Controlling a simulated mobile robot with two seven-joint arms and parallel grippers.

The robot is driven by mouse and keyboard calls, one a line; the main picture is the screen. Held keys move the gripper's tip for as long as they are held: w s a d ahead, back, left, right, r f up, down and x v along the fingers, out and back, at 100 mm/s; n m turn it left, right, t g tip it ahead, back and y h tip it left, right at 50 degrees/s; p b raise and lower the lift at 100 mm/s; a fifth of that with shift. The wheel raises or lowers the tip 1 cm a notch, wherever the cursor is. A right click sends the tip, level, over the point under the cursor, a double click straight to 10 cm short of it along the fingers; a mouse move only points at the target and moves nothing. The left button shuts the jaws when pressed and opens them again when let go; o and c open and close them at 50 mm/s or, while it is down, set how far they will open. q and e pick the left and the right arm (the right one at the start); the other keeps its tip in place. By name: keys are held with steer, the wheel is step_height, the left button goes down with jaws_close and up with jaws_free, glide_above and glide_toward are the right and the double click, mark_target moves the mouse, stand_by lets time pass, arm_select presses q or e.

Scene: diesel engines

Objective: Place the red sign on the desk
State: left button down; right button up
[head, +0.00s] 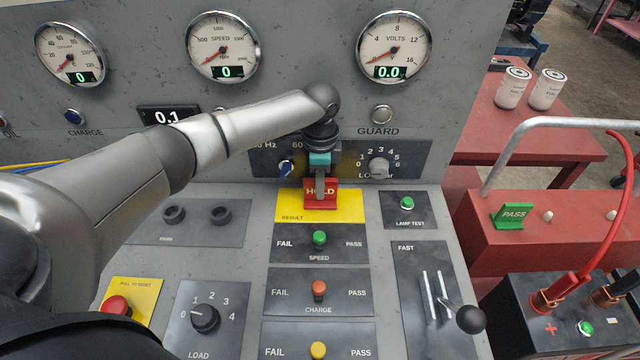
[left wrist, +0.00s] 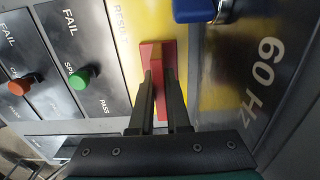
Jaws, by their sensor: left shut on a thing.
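The red sign (head: 313,202), lettered HOLD, is at the yellow RESULT plate (head: 349,206) on the grey control desk (head: 262,194). My left gripper (head: 320,186) reaches in from the left, points down and is shut on the sign's top. In the left wrist view the red sign (left wrist: 152,54) sits between the fingertips of my left gripper (left wrist: 160,84), over the yellow plate (left wrist: 131,14). I cannot tell whether its base touches the plate. My right gripper is not in view.
A blue-handled switch (head: 286,168) and a load knob (head: 378,168) flank the gripper. Several coloured buttons and a lever (head: 470,319) are nearer. A green PASS sign (head: 513,215) stands on a red bench at right. White canisters (head: 513,88) stand on a red table behind.

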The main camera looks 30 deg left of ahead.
arm_select(q)
steer(key=c, duration=0.9)
jaws_free()
steer(key=shift+f, duration=0.1)
step_height(320, 180, up, 12)
steer(key=p, duration=0.1)
steer(key=shift+r, duration=0.2)
steer(key=shift+f, duration=0.1)
